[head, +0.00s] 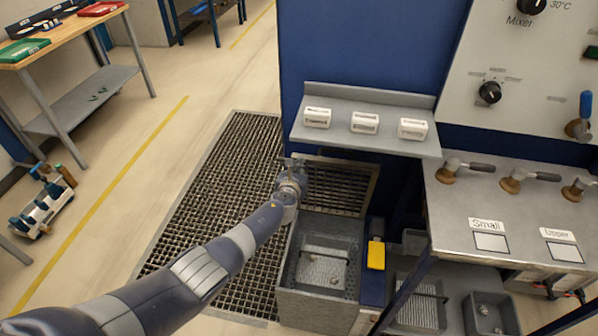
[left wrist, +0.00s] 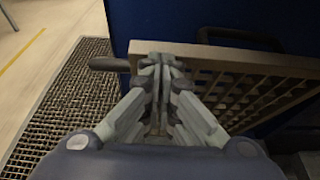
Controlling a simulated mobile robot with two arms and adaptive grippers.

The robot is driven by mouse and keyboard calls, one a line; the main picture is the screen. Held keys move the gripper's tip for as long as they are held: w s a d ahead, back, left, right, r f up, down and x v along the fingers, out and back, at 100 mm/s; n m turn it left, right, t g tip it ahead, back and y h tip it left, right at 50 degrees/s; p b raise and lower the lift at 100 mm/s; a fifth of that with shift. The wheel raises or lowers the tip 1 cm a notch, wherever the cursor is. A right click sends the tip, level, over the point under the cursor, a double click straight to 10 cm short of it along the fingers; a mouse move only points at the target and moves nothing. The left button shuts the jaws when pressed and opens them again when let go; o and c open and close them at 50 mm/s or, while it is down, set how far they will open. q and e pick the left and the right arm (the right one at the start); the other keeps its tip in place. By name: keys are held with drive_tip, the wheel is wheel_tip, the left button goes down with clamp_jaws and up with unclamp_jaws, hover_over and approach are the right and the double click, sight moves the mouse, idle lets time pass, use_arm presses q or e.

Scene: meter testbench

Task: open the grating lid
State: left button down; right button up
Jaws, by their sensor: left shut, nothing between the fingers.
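The grating lid (head: 345,186) is a brown-framed lattice panel behind a grey open bin (head: 318,306). It stands tilted up, leaning toward the blue cabinet side, and the bin's inside shows in front of it. In the left wrist view the lid (left wrist: 255,88) slants across the right half, with a dark bar end sticking out at its left. My left gripper (head: 291,165) is at the lid's upper left corner. In the left wrist view its fingers (left wrist: 160,62) are together and empty, in front of the lid's edge; touching cannot be told. My right gripper does not show.
A grey shelf (head: 390,144) with several white blocks overhangs the lid. A floor grating (head: 215,200) lies left of the bin. A yellow-topped object (head: 376,254) stands right of the bin, near a metal bench (head: 455,225) with several levers. Open floor is at the left.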

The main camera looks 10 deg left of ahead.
use_arm(q)
drive_tip(key=shift+r, duration=0.1)
drive_tip(key=v, duration=0.7)
drive_tip(key=shift+s, duration=0.3)
idle(0.6)
drive_tip(key=s+a+f+n+g, duration=0.3)
drive_tip(key=s+f+n, duration=0.5)
drive_tip(key=s+f, duration=0.45)
drive_tip(key=s+a+f+n+g, duration=0.35)
drive_tip(key=s+f+n, duration=0.5)
drive_tip(key=f, duration=0.75)
drive_tip(key=s+f+n+g, duration=0.2)
drive_tip(key=s+f+n, duration=0.2)
drive_tip(key=s, duration=0.9)
drive_tip(key=s+a+f+n+g, duration=0.1)
drive_tip(key=s+f+n, duration=0.4)
drive_tip(key=s, duration=0.9)
drive_tip(key=s+a+f+n+g, duration=0.1)
drive_tip(key=s+f+n+g, duration=0.2)
drive_tip(key=s, duration=1.1)
wheel_tip(320, 180, down, 2)
drive_tip(key=n, duration=0.5)
drive_tip(key=shift+s+a+g, duration=0.25)
drive_tip(key=shift+g, duration=0.1)
